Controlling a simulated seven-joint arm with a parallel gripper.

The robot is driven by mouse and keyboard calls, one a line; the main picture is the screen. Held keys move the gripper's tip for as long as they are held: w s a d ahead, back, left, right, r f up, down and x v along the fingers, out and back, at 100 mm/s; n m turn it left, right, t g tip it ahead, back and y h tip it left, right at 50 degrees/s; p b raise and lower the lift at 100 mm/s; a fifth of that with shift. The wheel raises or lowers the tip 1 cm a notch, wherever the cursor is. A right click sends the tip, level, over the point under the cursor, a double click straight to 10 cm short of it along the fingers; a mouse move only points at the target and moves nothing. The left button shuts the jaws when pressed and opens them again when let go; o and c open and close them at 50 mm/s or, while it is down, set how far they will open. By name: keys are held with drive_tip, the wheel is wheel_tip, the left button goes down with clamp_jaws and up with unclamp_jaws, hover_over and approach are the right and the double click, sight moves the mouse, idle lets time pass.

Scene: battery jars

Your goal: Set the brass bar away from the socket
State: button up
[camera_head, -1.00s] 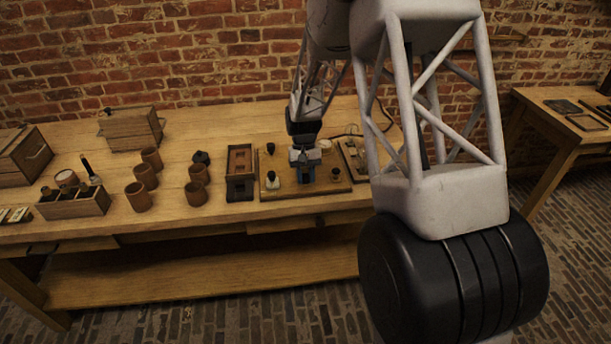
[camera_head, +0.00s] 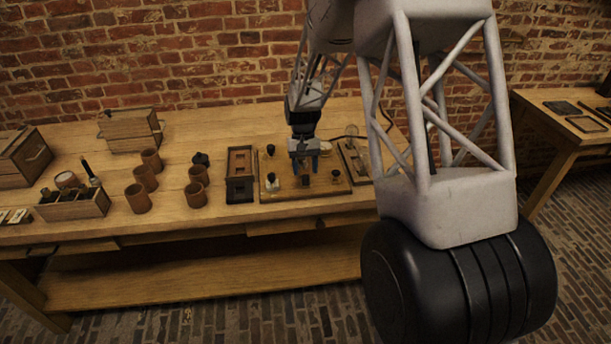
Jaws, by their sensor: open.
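My gripper (camera_head: 304,168) is open over the middle of a wooden board (camera_head: 262,194) on the workbench. Its two bluish fingers point down with a gap between them. The board carries a dark knob at the back left (camera_head: 270,150), a pale-based post at the front left (camera_head: 275,181) and a small dark fitting at the right (camera_head: 336,174). I cannot make out the brass bar or tell which fitting is the socket; my gripper covers the middle of the board. Whether the fingers touch anything there is too small to tell.
A dark wooden frame (camera_head: 240,174) stands close left of the board. Several brown jars (camera_head: 145,177) stand further left, beside a wooden holder (camera_head: 73,209). Another small board with fittings (camera_head: 352,160) lies to the right. Bare bench top shows at the back (camera_head: 215,125).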

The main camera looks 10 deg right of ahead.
drive_tip(key=v, duration=0.4)
idle(0.4)
drive_tip(key=s+d+r+t, duration=0.2)
drive_tip(key=s+r, duration=0.6)
drive_tip(key=s, duration=0.2)
drive_tip(key=s+d+r+t, duration=0.1)
drive_tip(key=s+d+r, duration=0.1)
drive_tip(key=s+r, duration=0.7)
drive_tip(key=s+d+r+t, duration=0.1)
drive_tip(key=s+t, duration=0.1)
drive_tip(key=s, duration=1)
drive_tip(key=s+d+r+t, duration=0.1)
drive_tip(key=s+t, duration=0.1)
drive_tip(key=s, duration=1)
drive_tip(key=shift+s+d+r, duration=0.2)
drive_tip(key=shift+s+r, duration=0.1)
drive_tip(key=shift+r, duration=0.1)
